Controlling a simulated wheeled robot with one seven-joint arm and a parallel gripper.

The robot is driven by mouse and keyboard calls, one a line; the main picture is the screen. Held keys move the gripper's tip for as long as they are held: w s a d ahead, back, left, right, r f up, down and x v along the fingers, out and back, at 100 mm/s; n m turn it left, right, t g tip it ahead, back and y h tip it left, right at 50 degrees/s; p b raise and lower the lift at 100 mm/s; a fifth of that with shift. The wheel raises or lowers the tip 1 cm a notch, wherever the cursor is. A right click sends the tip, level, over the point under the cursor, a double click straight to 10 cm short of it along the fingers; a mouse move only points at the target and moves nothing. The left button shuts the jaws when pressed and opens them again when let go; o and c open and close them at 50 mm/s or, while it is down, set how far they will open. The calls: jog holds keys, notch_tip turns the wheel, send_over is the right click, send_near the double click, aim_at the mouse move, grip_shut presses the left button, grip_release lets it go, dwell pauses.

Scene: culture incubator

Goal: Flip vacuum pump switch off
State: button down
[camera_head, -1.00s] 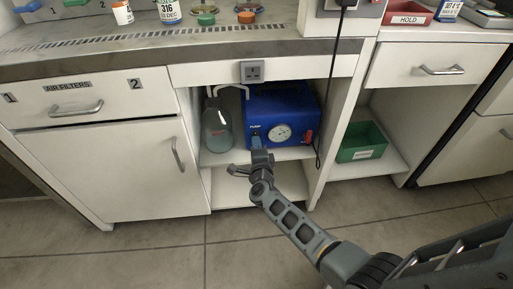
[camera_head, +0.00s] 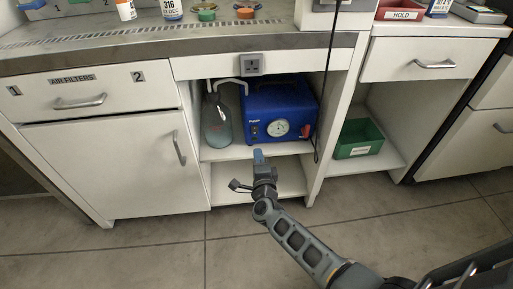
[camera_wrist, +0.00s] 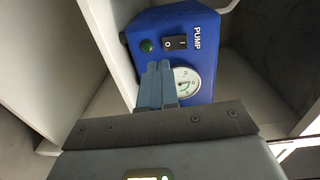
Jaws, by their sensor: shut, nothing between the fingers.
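The blue vacuum pump (camera_head: 281,97) stands on the shelf of the open bay under the bench; it also shows in the wrist view (camera_wrist: 160,22). In the wrist view its front carries a black rocker switch (camera_wrist: 175,43) marked O and I, a dark green lamp (camera_wrist: 147,46) and a round gauge (camera_wrist: 187,81). I cannot tell which side of the rocker is pressed in. My gripper (camera_head: 259,157) is shut and empty, in front of and below the pump's front, apart from it. In the wrist view its fingertips (camera_wrist: 157,66) cover part of the panel and gauge.
A glass bottle (camera_head: 216,125) with tubing stands left of the pump. A black cable (camera_head: 327,85) hangs at the bay's right side. A green bin (camera_head: 359,138) sits on the shelf to the right. The floor in front is clear.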

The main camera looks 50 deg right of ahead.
jog(key=v, duration=0.6)
jog(key=shift+s+a+f+p, duration=0.2)
jog(key=shift+a+f+p, duration=0.1)
jog(key=shift+f, duration=0.25)
jog(key=s+a+r+n+t+y, duration=0.1)
jog(key=s+a+r+n+y, duration=0.2)
jog(key=s+a+r+n, duration=0.35)
jog(key=s+a+r+n+t+y, duration=0.1)
jog(key=s+a+r+n+y, duration=0.3)
jog(key=s+a+n, duration=0.45)
jog(key=s+a+r+n+t+y, duration=0.25)
jog(key=s+r+n, duration=0.25)
jog(key=s, duration=0.4)
jog(key=s+a+r+n+g+y+p, duration=0.1)
jog(key=s+r+n+p, duration=0.1)
jog(key=r+p, duration=0.7)
jog(key=s+a+r+n+g+y+p, duration=0.1)
jog(key=r+n+p, duration=0.4)
jog(key=r, duration=1.3)
jog(key=s+y+p, duration=0.1)
jog(key=s+p, duration=0.1)
jog(key=p, duration=0.2)
jog(key=shift+s+r, duration=0.25)
jog(key=shift+s, duration=0.05)
jog(key=shift+a, duration=0.15)
